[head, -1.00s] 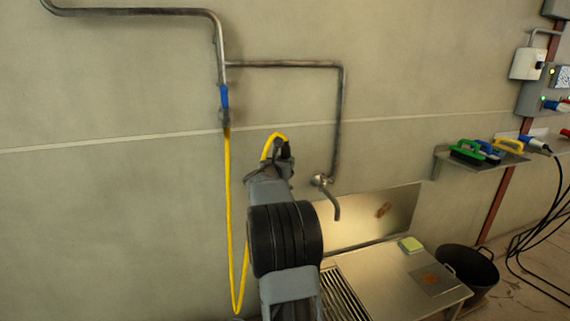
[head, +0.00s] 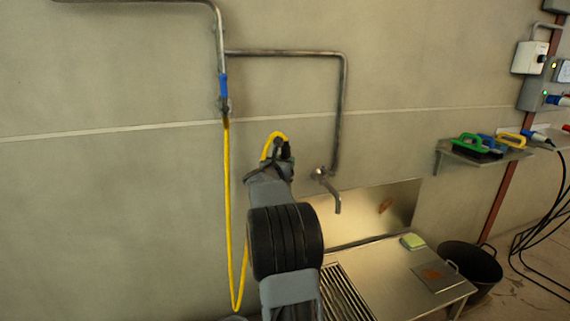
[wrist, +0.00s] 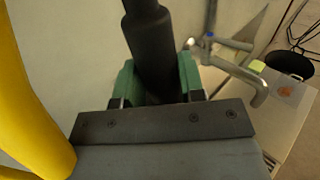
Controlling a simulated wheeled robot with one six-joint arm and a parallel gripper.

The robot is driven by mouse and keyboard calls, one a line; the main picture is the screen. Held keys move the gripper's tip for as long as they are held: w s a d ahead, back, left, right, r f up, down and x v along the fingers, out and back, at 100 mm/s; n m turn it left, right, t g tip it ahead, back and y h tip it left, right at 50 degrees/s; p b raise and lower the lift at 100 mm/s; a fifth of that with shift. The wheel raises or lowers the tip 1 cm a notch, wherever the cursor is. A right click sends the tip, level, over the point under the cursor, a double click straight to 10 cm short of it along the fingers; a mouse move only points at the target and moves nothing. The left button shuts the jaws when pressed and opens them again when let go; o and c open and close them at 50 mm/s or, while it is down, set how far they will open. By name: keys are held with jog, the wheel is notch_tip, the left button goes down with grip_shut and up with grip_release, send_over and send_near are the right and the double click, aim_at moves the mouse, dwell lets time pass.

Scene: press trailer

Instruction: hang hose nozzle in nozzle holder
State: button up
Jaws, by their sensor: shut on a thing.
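The hose nozzle (wrist: 153,45) is a dark cylinder in the wrist view, between the green-padded fingers of my gripper (wrist: 157,85). My gripper is shut on it. In the head view my gripper (head: 276,163) is raised in front of the wall, left of the tap, with the dark nozzle (head: 285,151) at its top, partly hidden. The yellow hose (head: 228,190) hangs from a blue fitting on the wall pipe, loops down and arcs over at my gripper. It also shows close at the left of the wrist view (wrist: 22,100). I cannot make out the nozzle holder in either view.
Metal pipes (head: 285,53) run along the wall to a tap (head: 328,184). Below it is a steel sink table (head: 395,285) with a grate and a sponge (head: 413,241). A black bucket (head: 470,270) and a shelf with brushes (head: 485,152) are at right. Open wall lies at left.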

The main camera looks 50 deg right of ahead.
jog(key=shift+f+b, duration=0.8)
jog(key=shift+b, duration=0.05)
jog(key=o, duration=1)
jog(key=shift+f, duration=0.1)
jog(key=v, duration=1.4)
jog(key=shift+d, duration=0.1)
